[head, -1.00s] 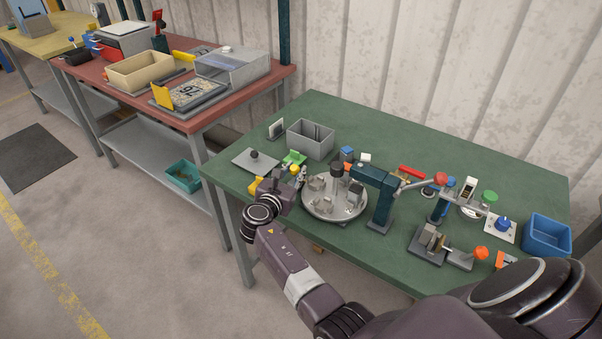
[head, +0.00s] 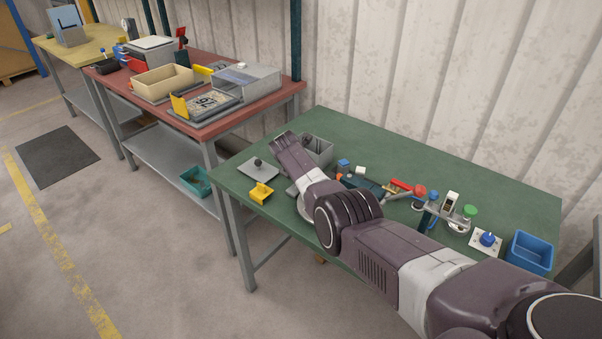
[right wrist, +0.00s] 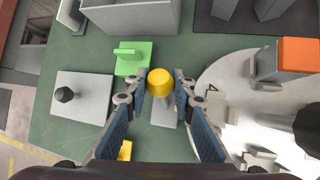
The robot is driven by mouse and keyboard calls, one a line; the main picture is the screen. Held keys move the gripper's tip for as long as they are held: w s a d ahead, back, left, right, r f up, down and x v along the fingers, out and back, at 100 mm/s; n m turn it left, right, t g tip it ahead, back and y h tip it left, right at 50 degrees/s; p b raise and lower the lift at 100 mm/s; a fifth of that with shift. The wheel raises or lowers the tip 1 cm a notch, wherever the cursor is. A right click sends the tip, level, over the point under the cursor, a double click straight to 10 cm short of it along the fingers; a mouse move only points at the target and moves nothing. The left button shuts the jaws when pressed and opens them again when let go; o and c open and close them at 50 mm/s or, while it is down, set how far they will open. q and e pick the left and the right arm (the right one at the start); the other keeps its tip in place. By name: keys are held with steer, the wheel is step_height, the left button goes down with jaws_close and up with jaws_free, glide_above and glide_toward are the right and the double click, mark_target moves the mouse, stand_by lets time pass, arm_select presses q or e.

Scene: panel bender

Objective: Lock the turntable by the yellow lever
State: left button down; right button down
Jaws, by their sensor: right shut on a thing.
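In the right wrist view, my right gripper (right wrist: 161,88) has its two fingers against opposite sides of the yellow lever's round knob (right wrist: 160,78). The knob sits over a small grey base (right wrist: 164,112) just left of the turntable (right wrist: 226,78). The turntable is a light grey disc carrying grey fixtures, one with an orange top. In the head view my right arm covers most of the turntable (head: 305,211), leaving a sliver of rim. The lever and right fingertips are hidden there. My left gripper is not in view.
A green block (right wrist: 133,57) and a grey plate with a black knob (right wrist: 82,103) lie left of the lever. A yellow bracket (head: 261,192) is near the table's front edge. A grey bin (head: 318,150) stands behind. A blue bin (head: 531,252) is far right.

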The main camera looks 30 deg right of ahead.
steer(key=shift+w+d+y, duration=0.1)
steer(key=shift+d+y, duration=0.1)
steer(key=shift+y, duration=0.1)
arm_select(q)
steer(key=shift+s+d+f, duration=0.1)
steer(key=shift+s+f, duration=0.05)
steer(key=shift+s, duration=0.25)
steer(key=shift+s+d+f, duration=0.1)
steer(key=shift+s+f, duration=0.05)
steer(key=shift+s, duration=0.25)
arm_select(e)
steer(key=shift+d, duration=0.1)
steer(key=c, duration=1.7)
jaws_free()
steer(key=shift+f, duration=0.1)
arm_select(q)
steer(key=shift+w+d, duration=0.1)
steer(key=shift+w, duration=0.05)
arm_select(e)
steer(key=shift+o, duration=0.2)
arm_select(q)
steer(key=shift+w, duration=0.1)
arm_select(e)
steer(key=shift+r, duration=0.25)
